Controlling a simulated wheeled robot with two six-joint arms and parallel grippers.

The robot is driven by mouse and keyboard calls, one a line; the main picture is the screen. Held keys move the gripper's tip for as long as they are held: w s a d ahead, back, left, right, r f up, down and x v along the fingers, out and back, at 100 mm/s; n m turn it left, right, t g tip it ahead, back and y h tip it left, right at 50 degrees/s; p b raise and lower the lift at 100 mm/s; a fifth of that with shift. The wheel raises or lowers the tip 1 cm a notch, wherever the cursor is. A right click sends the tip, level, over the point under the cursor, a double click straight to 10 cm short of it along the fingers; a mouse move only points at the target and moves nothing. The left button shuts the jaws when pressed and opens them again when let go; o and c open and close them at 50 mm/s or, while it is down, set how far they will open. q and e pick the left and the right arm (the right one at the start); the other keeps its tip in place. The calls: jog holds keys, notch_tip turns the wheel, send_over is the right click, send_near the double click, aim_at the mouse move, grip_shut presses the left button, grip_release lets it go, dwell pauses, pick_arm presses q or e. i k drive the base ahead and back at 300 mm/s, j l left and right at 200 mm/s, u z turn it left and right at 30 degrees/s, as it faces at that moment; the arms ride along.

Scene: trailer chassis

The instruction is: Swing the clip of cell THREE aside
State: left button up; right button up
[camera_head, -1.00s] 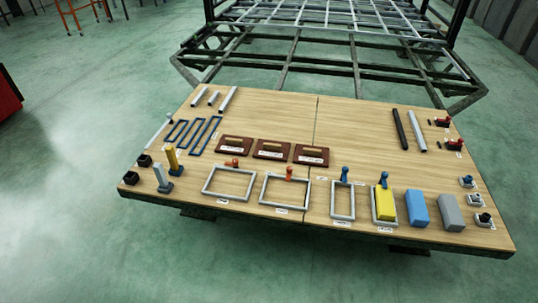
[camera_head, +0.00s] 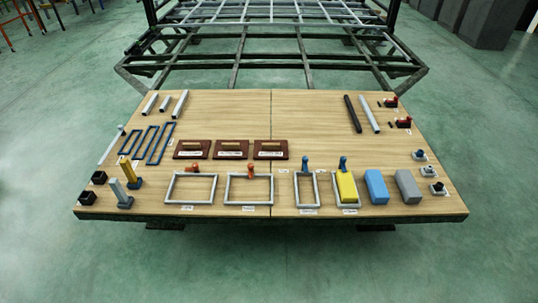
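Four grey rectangular cell frames lie in a row along the front of the wooden table. From the left they are a wide frame (camera_head: 168,189), another wide frame (camera_head: 228,191), a narrow frame (camera_head: 297,190) and a narrow frame (camera_head: 357,206) holding a yellow block (camera_head: 346,187). Each has a clip at its back edge: an orange clip (camera_head: 196,168), an orange clip (camera_head: 249,171), a blue clip (camera_head: 306,164) and a blue clip (camera_head: 343,163). The cell labels are too small to read, so I cannot tell which is THREE. Neither gripper is in view.
Blue (camera_head: 376,187) and grey (camera_head: 408,187) blocks stand right of the frames. Three dark red plates (camera_head: 231,143) lie behind them. Blue frames (camera_head: 159,143) and upright posts (camera_head: 134,172) are at left, bars (camera_head: 369,114) at back right. A dark trailer chassis (camera_head: 308,72) stands behind the table (camera_head: 318,120).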

aim_at(305, 159)
jog(key=i+l+z, duration=0.25)
jog(key=i, duration=0.5)
jog(key=i+l+z, duration=0.3)
jog(key=i, duration=0.5)
jog(key=j, duration=0.15)
